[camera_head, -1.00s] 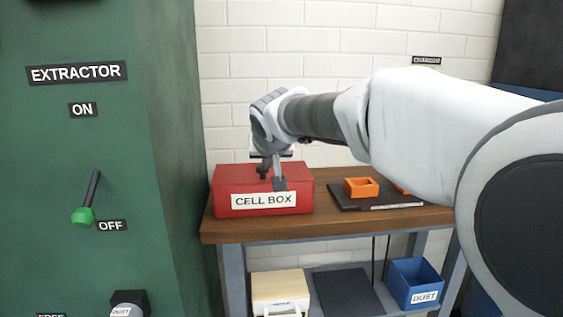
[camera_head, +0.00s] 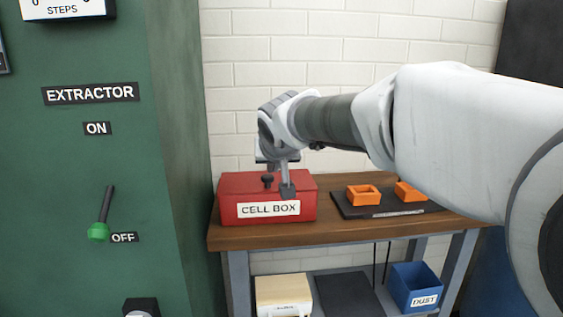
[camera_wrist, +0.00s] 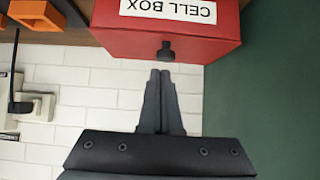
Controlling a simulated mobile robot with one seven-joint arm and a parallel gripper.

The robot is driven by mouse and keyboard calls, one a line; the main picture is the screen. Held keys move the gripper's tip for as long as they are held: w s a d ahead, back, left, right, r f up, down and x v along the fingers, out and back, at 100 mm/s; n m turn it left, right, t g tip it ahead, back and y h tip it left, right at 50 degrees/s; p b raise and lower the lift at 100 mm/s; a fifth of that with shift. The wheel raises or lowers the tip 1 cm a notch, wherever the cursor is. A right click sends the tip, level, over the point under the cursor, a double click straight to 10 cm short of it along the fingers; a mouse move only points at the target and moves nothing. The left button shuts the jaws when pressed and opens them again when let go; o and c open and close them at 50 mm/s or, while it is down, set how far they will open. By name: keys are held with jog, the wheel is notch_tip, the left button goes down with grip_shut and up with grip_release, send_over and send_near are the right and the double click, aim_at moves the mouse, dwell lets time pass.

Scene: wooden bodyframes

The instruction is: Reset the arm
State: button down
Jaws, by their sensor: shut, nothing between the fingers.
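I cannot tell whether the fingers touch the box.
Orange trays (camera_head: 363,195) sit on a dark mat (camera_head: 380,212) on the wooden bench (camera_head: 330,232). A blue dust bin (camera_head: 414,288) and a pale box (camera_head: 283,294) are on the lower shelf. The green extractor (camera_head: 160,210) stands at the left, its lever (camera_head: 104,215) down by OFF.

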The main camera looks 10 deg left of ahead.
jog(key=s+d+f+m+g+h, duration=0.1)
jog(key=s+d+f, duration=0.3)
jog(key=s+d, duration=0.5)
jog(key=s+d+f+m+g+h, duration=0.15)
jog(key=s+d+f, duration=0.25)
jog(key=s+d, duration=0.55)
jog(key=s+d+f+g, duration=0.2)
jog(key=s+d+f, duration=0.25)
jog(key=s, duration=0.85)
notch_tip(320, 180, up, 22)
jog(key=p, duration=2.1)
jog(key=shift+w+d+p, duration=0.15)
jog(key=shift+w+p, duration=0.15)
jog(key=shift+w, duration=0.15)
jog(key=shift+r, duration=0.1)
